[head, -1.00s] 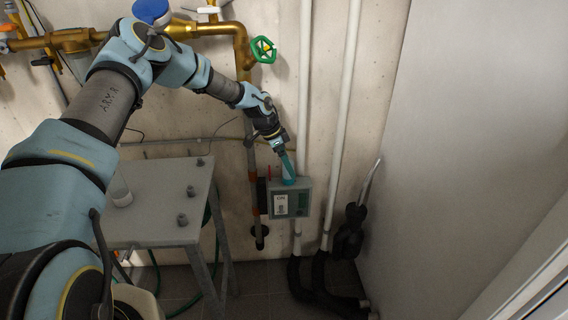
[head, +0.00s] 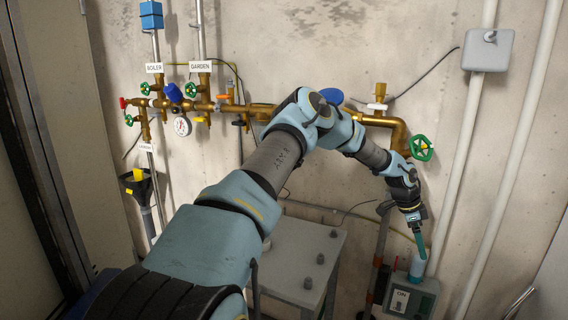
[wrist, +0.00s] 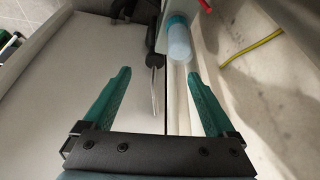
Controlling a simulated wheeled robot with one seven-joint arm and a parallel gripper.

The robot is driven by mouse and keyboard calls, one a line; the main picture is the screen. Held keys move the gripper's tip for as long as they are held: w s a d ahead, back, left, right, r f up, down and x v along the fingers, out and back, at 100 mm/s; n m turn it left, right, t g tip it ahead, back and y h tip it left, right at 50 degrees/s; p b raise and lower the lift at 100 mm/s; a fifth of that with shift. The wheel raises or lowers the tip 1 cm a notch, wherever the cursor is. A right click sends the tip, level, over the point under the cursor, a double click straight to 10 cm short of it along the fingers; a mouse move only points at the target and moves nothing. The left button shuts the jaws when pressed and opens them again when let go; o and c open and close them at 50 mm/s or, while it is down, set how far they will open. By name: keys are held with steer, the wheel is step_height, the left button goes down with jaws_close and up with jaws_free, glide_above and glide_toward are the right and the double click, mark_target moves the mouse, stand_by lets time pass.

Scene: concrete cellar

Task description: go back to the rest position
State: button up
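My gripper (head: 420,245) hangs at the right in the head view, its teal fingers pointing down just above a light-blue cylinder. In the wrist view my gripper (wrist: 158,73) has its two fingers wide apart with nothing between them. The light-blue cylinder (wrist: 179,42) shows beyond the fingertips, nearer the right finger. In the head view the cylinder (head: 417,269) stands on top of a grey-green box (head: 425,298) with a white label, partly behind a finger. My arm stretches from the bottom left across the picture, bent at the elbow.
Brass pipes (head: 262,110) with green valve wheels (head: 421,148) run along the wall behind my arm. A grey table (head: 290,262) with small knobs stands below it. White pipes (head: 505,180) rise at the right.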

steer(key=s+a+r+n+t+y, duration=0.15)
steer(key=a+r+n, duration=0.25)
steer(key=a, duration=0.7)
steer(key=s+a+r+n+y, duration=0.1)
steer(key=s+a+r+n, duration=0.15)
steer(key=a, duration=0.75)
steer(key=s+a+r+n+t+y, duration=0.15)
steer(key=a+r+n, duration=0.35)
steer(key=a, duration=0.6)
steer(key=s+a+r+n, duration=0.3)
steer(key=s+a+n, duration=0.5)
steer(key=s+a, duration=0.4)
steer(key=a, duration=0.2)
steer(key=shift+a+r+b, duration=0.3)
steer(key=shift+r, duration=0.05)
steer(key=shift+w+n, duration=0.1)
steer(key=shift+n, duration=0.15)
